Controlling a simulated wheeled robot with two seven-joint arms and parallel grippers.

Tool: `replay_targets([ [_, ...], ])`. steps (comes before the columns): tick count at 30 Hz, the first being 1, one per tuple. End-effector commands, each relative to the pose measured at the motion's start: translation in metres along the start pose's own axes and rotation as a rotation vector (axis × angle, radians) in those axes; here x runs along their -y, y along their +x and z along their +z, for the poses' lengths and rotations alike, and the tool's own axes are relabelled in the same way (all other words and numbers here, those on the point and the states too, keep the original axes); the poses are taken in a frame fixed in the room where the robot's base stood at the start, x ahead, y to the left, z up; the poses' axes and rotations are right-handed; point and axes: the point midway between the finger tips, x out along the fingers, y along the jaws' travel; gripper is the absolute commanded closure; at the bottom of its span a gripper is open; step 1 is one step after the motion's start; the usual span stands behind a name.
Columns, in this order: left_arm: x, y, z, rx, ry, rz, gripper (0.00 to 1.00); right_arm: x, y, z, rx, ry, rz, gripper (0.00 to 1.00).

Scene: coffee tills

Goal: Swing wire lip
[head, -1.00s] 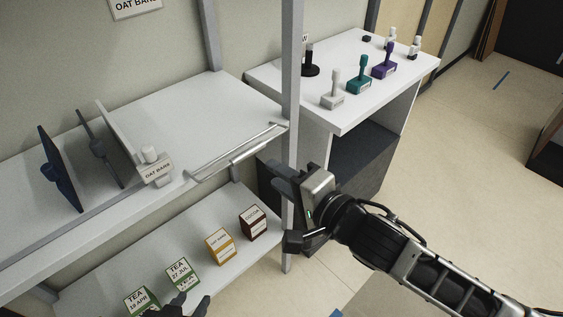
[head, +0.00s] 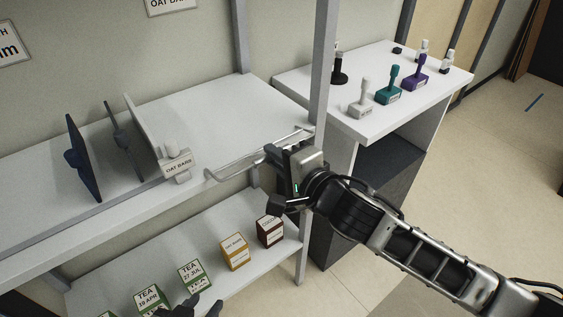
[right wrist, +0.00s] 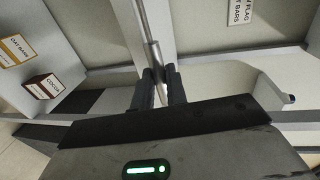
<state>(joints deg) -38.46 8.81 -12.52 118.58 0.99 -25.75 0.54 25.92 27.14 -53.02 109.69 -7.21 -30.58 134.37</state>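The wire lip (head: 240,170) is a thin metal rail along the front edge of the upper white shelf, near its right end. It also shows in the right wrist view (right wrist: 146,22), where a thicker sleeve ends near the fingertips. My right gripper (head: 277,158) is at the lip's right part. In the right wrist view its two dark fingers (right wrist: 161,84) stand either side of the thin rod, with a narrow gap showing between them; firm contact is not visible. My left gripper (head: 195,308) shows only partly at the bottom edge, near the tea boxes.
Tea boxes (head: 192,275), an oat bars box (head: 234,252) and a cocoa box (head: 270,231) stand below. A grey post (head: 321,70) rises close by. A side table (head: 430,90) holds several stamps.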

Motion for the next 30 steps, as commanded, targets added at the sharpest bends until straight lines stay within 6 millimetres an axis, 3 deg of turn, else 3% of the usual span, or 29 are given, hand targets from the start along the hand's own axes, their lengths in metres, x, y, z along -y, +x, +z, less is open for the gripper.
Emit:
replay_targets([
  [11, 0.0, 0.007, 0.009, 0.0, 0.002, 0.0, 0.64, -0.017, 0.0, 0.0, 0.0, 0.004, 0.0, 1.0],
  [17, 0.001, 0.007, 0.008, -0.001, 0.003, 0.0, 0.64, -0.017, -0.001, 0.0, 0.0, 0.001, 0.001, 1.0],
  [18, 0.001, 0.007, 0.007, -0.002, 0.003, 0.0, 0.64, -0.017, -0.001, 0.0, 0.0, 0.001, 0.001, 0.8],
  [20, 0.001, 0.007, 0.007, -0.003, 0.003, 0.0, 0.64, -0.017, -0.001, 0.0, 0.0, 0.001, 0.001, 0.64],
  [21, 0.001, 0.007, 0.007, -0.002, 0.003, 0.0, 0.64, -0.017, -0.001, 0.0, 0.0, 0.001, 0.0, 0.6],
  [30, 0.0, 0.008, 0.007, -0.003, -0.002, 0.0, 0.64, -0.016, -0.001, 0.0, 0.0, 0.0, -0.001, 0.6],
])
